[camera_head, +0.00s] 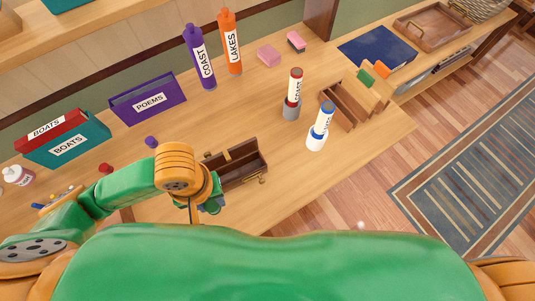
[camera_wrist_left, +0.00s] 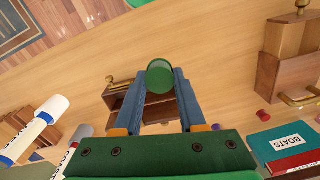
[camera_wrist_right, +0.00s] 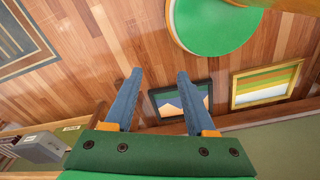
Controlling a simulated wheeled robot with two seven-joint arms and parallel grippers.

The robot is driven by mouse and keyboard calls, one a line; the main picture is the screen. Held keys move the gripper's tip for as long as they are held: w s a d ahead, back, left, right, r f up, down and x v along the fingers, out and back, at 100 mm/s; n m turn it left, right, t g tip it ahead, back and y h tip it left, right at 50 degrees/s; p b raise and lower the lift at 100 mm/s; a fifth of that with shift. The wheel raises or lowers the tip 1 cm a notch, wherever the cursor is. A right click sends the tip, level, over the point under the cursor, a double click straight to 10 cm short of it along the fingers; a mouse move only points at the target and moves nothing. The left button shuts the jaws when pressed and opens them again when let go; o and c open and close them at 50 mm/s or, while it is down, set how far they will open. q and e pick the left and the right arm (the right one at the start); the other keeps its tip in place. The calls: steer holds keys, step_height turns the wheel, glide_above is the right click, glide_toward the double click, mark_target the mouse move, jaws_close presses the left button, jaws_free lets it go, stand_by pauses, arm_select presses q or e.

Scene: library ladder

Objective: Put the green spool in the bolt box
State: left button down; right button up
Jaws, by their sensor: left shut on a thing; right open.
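The green spool (camera_wrist_left: 160,77) is between the fingertips of my left gripper (camera_wrist_left: 161,79), which is shut on it, in the left wrist view. In the head view the left gripper (camera_head: 212,204) is at the near left end of an open dark wooden box with brass fittings, which looks like the bolt box (camera_head: 252,178); no label shows. The box also shows behind the fingers in the left wrist view (camera_wrist_left: 119,102). I cannot tell how high the spool is above it. My right gripper (camera_wrist_right: 153,76) is open and empty over the floor.
A red spool (camera_head: 106,168) and a purple spool (camera_head: 151,141) stand left of the box. Two white cylinders, blue-capped (camera_head: 317,137) and red-capped (camera_head: 295,85), stand right. A wooden card box (camera_head: 346,109) is beyond. Another wooden box with a brass handle (camera_wrist_left: 281,81) is nearby.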

arm_select(q)
steer(key=w+f+b, duration=0.2)
steer(key=w+f, duration=0.1)
steer(key=w, duration=0.1)
steer(key=w+d+f+b, duration=0.1)
steer(key=w+f+b, duration=0.2)
steer(key=w, duration=0.1)
steer(key=w+f+b, duration=0.2)
steer(key=w+f, duration=0.1)
steer(key=w, duration=0.1)
steer(key=shift+w+d+f, duration=0.15)
steer(key=shift+w+f, duration=0.05)
steer(key=shift+f, duration=0.05)
step_height(320, 180, down, 3)
steer(key=shift+w+r, duration=0.1)
steer(key=shift+w, duration=0.05)
steer(key=shift+f, duration=0.3)
arm_select(e)
step_height(320, 180, down, 7)
steer(key=a, duration=0.1)
steer(key=shift+s+a, duration=0.15)
steer(key=shift+s, duration=0.15)
steer(key=shift+f, duration=0.1)
